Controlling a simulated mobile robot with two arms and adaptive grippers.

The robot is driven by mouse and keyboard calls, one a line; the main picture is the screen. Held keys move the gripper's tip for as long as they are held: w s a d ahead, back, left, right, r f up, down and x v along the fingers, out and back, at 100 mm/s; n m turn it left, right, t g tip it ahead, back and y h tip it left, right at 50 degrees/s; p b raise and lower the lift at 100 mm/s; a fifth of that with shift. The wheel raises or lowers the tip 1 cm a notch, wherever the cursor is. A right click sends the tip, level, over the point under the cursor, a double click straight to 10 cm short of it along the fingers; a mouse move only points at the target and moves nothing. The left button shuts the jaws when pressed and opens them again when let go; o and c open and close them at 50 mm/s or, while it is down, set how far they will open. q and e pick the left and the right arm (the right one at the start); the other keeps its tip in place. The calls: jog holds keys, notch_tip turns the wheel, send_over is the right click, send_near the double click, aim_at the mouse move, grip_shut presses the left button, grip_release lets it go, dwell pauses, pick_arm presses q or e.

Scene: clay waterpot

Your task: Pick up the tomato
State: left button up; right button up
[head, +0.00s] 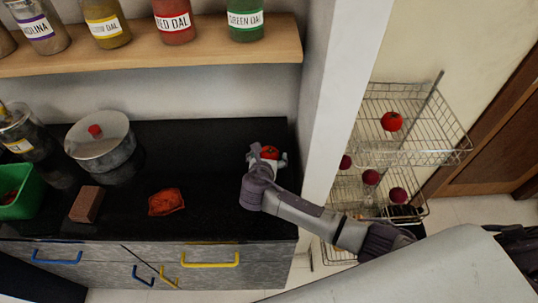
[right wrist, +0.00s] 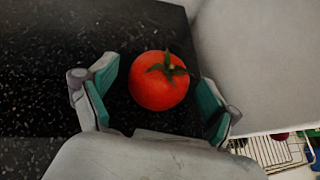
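A red tomato (head: 269,152) with a green stem sits near the right end of the black counter (head: 222,215). In the right wrist view the tomato (right wrist: 158,82) lies between the two teal finger pads, with a gap on each side. My right gripper (head: 268,158) is open around it; in the right wrist view its fingers (right wrist: 153,98) are spread apart. Another red tomato (head: 391,121) lies in the upper wire basket at the right. My left gripper is not in view.
A lidded pot (head: 100,145), a brown block (head: 87,204), a crumpled red-orange item (head: 166,202) and a green bin (head: 24,190) stand on the counter. A wooden shelf (head: 160,46) with jars hangs above. A white wall edge (head: 340,90) separates the counter from the wire rack (head: 440,150).

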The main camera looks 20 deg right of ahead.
aim_at(268, 153)
jog(key=c, duration=1)
notch_tip(268, 153, up, 10)
